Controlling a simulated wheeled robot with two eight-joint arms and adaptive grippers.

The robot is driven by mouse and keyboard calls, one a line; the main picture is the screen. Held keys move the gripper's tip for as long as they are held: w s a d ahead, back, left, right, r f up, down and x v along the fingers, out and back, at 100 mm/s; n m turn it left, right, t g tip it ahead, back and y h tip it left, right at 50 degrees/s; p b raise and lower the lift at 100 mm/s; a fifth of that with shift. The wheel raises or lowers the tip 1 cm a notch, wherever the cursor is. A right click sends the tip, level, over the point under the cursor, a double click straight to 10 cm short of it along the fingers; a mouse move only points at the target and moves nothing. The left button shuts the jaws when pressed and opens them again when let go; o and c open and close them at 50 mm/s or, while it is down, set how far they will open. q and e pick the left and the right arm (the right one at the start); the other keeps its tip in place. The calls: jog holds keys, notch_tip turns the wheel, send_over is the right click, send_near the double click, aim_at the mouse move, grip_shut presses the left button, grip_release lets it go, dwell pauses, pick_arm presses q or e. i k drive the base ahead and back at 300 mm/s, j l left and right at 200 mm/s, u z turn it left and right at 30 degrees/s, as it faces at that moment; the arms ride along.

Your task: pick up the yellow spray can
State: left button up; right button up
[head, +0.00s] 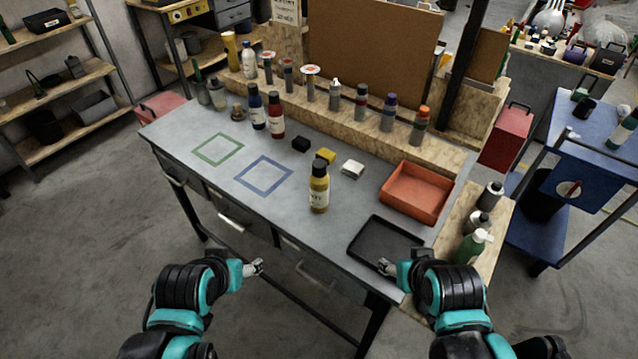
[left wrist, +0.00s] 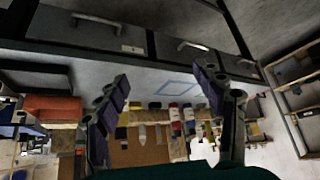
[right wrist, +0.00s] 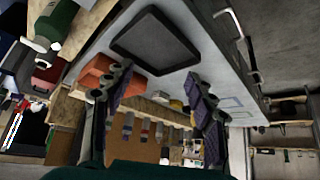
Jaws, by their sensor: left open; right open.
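A yellow can with a black cap and pale label (head: 319,188) stands upright near the middle of the grey worktable (head: 225,185). I cannot pick it out surely in either wrist view. Another yellow container (head: 231,50) stands at the far back left of the bench. My left gripper (head: 253,268) is in front of the table's near edge, left of and nearer than the can. Its two fingers are spread with nothing between them in the left wrist view (left wrist: 160,85). My right gripper (head: 385,266) is by the black tray, right of the can; its fingers are apart and empty in the right wrist view (right wrist: 158,80).
A black tray (head: 352,248) and an orange bin (head: 447,208) lie right of the can. Black (head: 300,144), yellow (head: 326,156) and white (head: 352,169) blocks sit behind it. Blue (head: 257,107) and red (head: 276,115) bottles stand farther back. The left tabletop, with green and blue square outlines, is clear.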

aim_at(319, 187)
jog(key=z, duration=0.65)
jog(key=i+j+z, duration=0.1)
jog(key=j+z, duration=0.65)
jog(key=j, duration=0.15)
jog(key=j+z, duration=0.35)
jog(key=k+j, duration=0.1)
jog(key=j, duration=0.5)
